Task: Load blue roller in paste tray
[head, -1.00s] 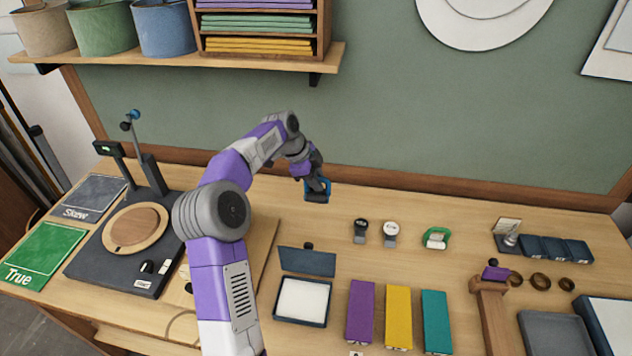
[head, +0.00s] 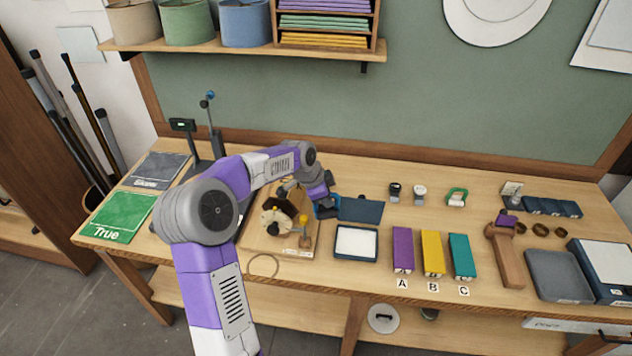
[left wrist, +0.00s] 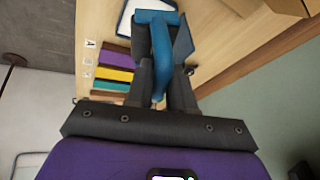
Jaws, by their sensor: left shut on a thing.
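The blue roller (head: 331,212) is held by my left gripper (head: 325,203), which is shut on it. In the left wrist view, the blue roller (left wrist: 160,50) sits between the two dark fingers. The paste tray (head: 341,258) is a dark blue tray with white paste in it, just right of and nearer than the roller. In the left wrist view, part of the tray (left wrist: 124,22) shows beyond the roller. I cannot tell whether the roller touches anything. My right gripper is not in view.
Purple (head: 402,250), yellow (head: 432,254) and teal (head: 462,257) blocks lie right of the tray by labels A, B and C. A wooden board (head: 262,243) with fittings is close left of my gripper.

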